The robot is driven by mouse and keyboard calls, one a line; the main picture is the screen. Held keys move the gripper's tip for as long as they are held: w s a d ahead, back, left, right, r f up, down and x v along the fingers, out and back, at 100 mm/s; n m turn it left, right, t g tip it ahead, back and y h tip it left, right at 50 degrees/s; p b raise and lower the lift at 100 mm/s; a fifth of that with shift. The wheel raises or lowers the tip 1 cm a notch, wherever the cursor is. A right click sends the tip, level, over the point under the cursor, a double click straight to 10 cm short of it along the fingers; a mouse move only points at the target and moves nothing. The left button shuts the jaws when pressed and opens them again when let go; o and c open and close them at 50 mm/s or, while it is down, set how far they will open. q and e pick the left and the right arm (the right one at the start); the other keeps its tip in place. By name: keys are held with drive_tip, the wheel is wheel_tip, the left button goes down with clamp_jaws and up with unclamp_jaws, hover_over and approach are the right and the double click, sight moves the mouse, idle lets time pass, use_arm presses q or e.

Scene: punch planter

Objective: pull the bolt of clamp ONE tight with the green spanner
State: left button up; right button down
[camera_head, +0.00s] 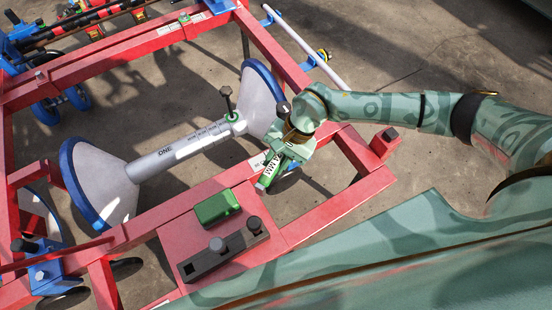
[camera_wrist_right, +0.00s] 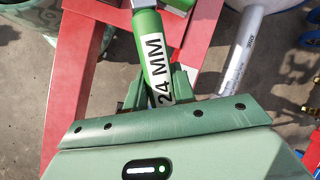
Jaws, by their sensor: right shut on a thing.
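The green spanner, labelled "24 MM", shows in the wrist view (camera_wrist_right: 150,50) and partly in the head view (camera_head: 266,174). My right gripper (camera_head: 283,154) is shut on its green handle; the fingers also show in the wrist view (camera_wrist_right: 158,92). Part of the spanner is hidden by the gripper or cut off by the frame. Clamp ONE (camera_head: 234,123) sits on a grey tube (camera_head: 180,152) marked "ONE". Its dark bolt (camera_head: 228,98) stands upright above a green ring. The spanner is to the right of and below the bolt, apart from it. My left gripper is not in view.
A red frame (camera_head: 140,230) surrounds the tube, with grey blue-rimmed cones (camera_head: 105,190) at its ends. A red plate (camera_head: 180,235) bears a green box (camera_head: 217,207) and a dark rack (camera_head: 212,262) with bolt-like pieces. A second frame with blue parts is at upper left.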

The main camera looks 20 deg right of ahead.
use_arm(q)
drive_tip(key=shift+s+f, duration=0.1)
use_arm(e)
drive_tip(key=shift+w+f, duration=0.1)
idle(0.5)
use_arm(q)
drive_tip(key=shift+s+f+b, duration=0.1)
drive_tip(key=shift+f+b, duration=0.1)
drive_tip(key=shift+b, duration=0.1)
use_arm(e)
drive_tip(key=shift+f, duration=0.35)
use_arm(q)
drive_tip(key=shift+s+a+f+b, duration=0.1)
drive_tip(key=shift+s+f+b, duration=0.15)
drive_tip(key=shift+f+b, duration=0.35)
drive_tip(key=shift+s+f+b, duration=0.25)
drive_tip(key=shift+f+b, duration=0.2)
drive_tip(key=shift+b, duration=0.15)
use_arm(e)
drive_tip(key=shift+f, duration=1.95)
